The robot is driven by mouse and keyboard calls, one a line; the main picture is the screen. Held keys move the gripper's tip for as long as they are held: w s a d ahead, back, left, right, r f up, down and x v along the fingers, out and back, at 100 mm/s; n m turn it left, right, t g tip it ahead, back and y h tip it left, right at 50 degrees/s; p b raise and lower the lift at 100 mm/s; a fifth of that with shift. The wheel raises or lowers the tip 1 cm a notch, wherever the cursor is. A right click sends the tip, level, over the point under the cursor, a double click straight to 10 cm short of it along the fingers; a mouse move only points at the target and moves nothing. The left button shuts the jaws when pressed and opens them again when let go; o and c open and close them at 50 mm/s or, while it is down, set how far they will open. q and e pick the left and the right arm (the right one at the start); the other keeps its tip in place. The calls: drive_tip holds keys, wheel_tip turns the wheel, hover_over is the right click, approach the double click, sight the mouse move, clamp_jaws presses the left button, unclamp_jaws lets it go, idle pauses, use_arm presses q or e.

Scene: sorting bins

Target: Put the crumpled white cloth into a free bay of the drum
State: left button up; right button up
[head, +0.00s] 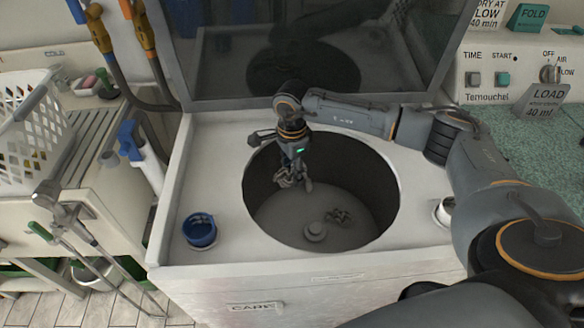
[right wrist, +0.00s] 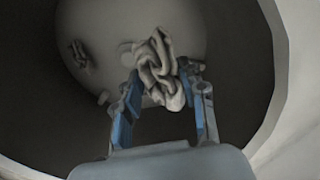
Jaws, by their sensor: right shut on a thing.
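My right gripper (head: 291,172) reaches down into the open mouth of the drum (head: 372,195). It is shut on the crumpled white cloth (head: 299,183), which looks greyish in the shade. In the right wrist view the cloth (right wrist: 158,72) bunches up between the blue-lined fingers (right wrist: 161,105), above the drum floor. A second small crumpled piece (head: 340,217) lies on the drum floor beside a round centre knob (head: 315,231). It also shows in the right wrist view (right wrist: 80,54). I cannot make out dividers between bays. My left gripper is not in view.
The washer's white top (head: 215,165) surrounds the drum, with a blue cup (head: 200,230) at left and a raised dark lid (head: 300,50) behind. A white basket (head: 35,120) stands at far left. A control panel (head: 520,75) is at right. The drum wall is close around the gripper.

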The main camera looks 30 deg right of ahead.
wheel_tip(320, 180, down, 12)
drive_tip(key=b, duration=0.8)
drive_tip(key=shift+r, duration=0.2)
drive_tip(key=o, duration=1.1)
drive_tip(key=shift+o, duration=0.2)
wheel_tip(320, 180, up, 12)
drive_tip(key=shift+r, duration=0.1)
